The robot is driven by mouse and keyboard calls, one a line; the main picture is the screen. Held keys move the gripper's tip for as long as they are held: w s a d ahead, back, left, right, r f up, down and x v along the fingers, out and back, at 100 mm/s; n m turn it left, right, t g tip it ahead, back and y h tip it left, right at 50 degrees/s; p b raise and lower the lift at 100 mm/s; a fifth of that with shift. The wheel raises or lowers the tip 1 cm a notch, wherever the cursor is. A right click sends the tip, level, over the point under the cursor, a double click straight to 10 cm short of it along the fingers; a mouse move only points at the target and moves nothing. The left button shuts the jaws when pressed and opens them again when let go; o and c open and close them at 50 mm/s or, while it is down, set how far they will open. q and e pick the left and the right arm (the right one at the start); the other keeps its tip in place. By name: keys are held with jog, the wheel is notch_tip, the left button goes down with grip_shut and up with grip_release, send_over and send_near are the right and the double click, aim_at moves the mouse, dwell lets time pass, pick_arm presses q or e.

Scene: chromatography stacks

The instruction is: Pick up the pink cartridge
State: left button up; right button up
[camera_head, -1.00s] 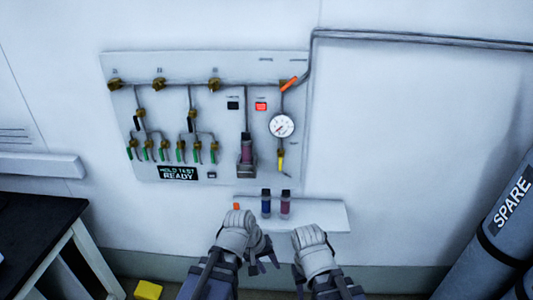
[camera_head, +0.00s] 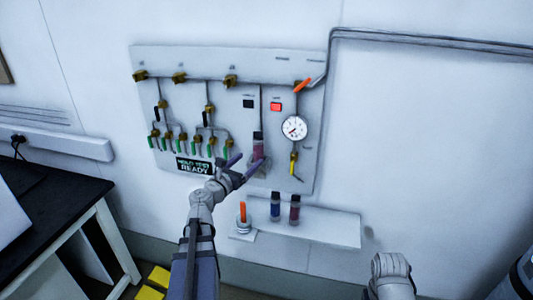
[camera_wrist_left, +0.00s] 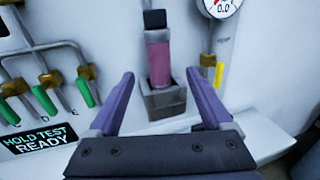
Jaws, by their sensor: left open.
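The pink cartridge (camera_head: 258,149) stands upright in a grey holder on the wall panel, with a dark cap on top. It also shows in the left wrist view (camera_wrist_left: 158,56), its lower end seated in the holder (camera_wrist_left: 163,100). My left gripper (camera_head: 240,167) is open and empty, just in front of and below the cartridge. In the left wrist view the two purple fingers (camera_wrist_left: 160,76) point at the holder, one to each side of it, apart from the cartridge. Of my right arm only a wrist part shows at the lower right; its fingers do not show.
A blue vial (camera_head: 275,207) and a dark reddish vial (camera_head: 295,210) stand on the white shelf (camera_head: 335,228) below. A small orange-topped item (camera_head: 243,214) stands at its left end. Valves with green handles (camera_head: 182,141) are left of the cartridge; a gauge (camera_head: 294,128) is right.

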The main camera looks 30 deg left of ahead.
aim_at(255, 154)
pick_arm(q)
jog(key=shift+w, duration=4)
jog(key=shift+s, duration=0.1)
grip_shut()
